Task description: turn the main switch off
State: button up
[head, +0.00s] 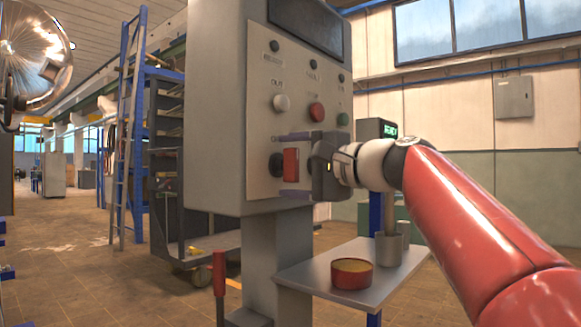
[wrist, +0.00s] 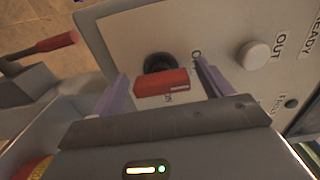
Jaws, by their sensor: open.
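The main switch is a red handle (head: 291,165) on a round black base (head: 276,165), low on the light front panel (head: 262,120) of a grey control cabinet. The handle stands upright in the head view. My gripper (head: 284,165) is open at the panel, one finger above the handle and one below. In the wrist view the red handle (wrist: 163,83) lies between the two purple fingers (wrist: 164,86), with a small gap seen at each end. Its black base (wrist: 158,62) shows behind it. The lettering around the switch is partly hidden.
Above the switch are a white button (head: 281,102), a red button (head: 316,111) and a green button (head: 343,119). A side shelf (head: 310,272) below my arm holds a red tin (head: 351,274) and a metal cup (head: 389,247). A red-handled lever (head: 219,272) stands low beside the cabinet's post.

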jog(key=v, duration=0.7)
jog(key=shift+b, duration=0.35)
jog(key=shift+s+d, duration=0.1)
jog(key=s+d+f+n+g+h+p, duration=0.1)
jog(key=s+d+f+n+h, duration=0.1)
jog(key=s+f, duration=0.5)
jog(key=s+d+f+n+g+h+p, duration=0.2)
jog(key=s+f+h, duration=0.5)
jog(key=f, duration=1.3)
jog(key=s+d+f+n+g+h+p, duration=0.1)
jog(key=s+d+f+h, duration=0.4)
jog(key=f, duration=0.9)
jog(key=s+d+n+g, duration=0.1)
jog(key=s+n, duration=0.1)
jog(key=s, duration=0.1)
jog(key=shift+f+p, duration=0.25)
jog(key=shift+p, duration=0.05)
jog(key=shift+d, duration=0.15)
